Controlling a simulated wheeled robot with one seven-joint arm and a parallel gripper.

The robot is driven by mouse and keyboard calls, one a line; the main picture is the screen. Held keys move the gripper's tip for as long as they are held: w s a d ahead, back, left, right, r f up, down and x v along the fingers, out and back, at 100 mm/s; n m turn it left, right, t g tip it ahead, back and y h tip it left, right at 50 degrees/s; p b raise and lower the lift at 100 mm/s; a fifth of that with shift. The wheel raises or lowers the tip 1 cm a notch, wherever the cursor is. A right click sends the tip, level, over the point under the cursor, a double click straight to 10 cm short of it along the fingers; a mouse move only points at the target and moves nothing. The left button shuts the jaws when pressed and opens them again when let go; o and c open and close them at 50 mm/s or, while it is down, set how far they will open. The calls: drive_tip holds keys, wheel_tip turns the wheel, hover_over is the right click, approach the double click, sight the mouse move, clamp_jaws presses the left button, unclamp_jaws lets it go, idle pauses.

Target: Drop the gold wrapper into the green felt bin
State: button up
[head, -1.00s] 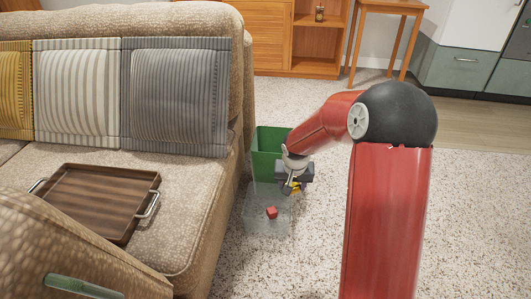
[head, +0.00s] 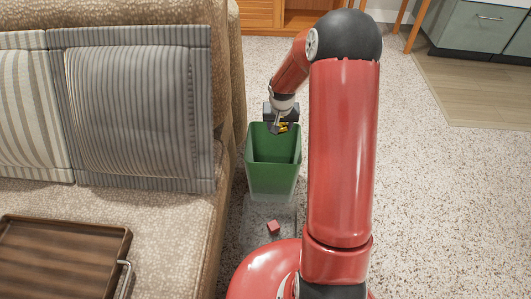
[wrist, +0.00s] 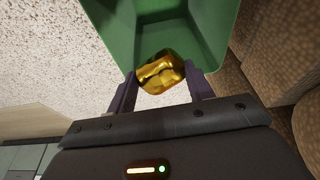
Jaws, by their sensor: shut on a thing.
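The green felt bin (head: 272,181) stands upright on the floor beside the sofa, its top open. My gripper (head: 281,125) is at the bin's far rim in the head view, shut on the shiny gold wrapper (head: 284,127). In the wrist view the gold wrapper (wrist: 160,73) sits between the two dark fingers of my gripper (wrist: 163,87). There it overlaps the near edge of the green bin (wrist: 205,25), whose inside shows behind it. The wrapper looks above rim level, but its exact height is unclear. The bin's floor is only partly seen.
A clear, see-through container (head: 258,212) stands just in front of the bin, with a small red cube (head: 274,227) in it. The sofa (head: 170,215) closes off the left side and carries a wooden tray (head: 62,255). Open speckled floor (head: 430,210) lies to the right.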

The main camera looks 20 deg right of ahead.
drive_tip(key=shift+w+f, duration=0.1)
drive_tip(key=shift+f, duration=0.1)
wheel_tip(320, 180, down, 6)
drive_tip(key=b, duration=0.4)
drive_tip(key=shift+r, duration=0.2)
drive_tip(key=o, duration=1)
drive_tip(key=shift+r, duration=0.1)
drive_tip(key=p+v, duration=0.1)
drive_tip(key=v, duration=0.6)
drive_tip(key=shift+s+r, duration=0.2)
drive_tip(key=shift+r, duration=0.1)
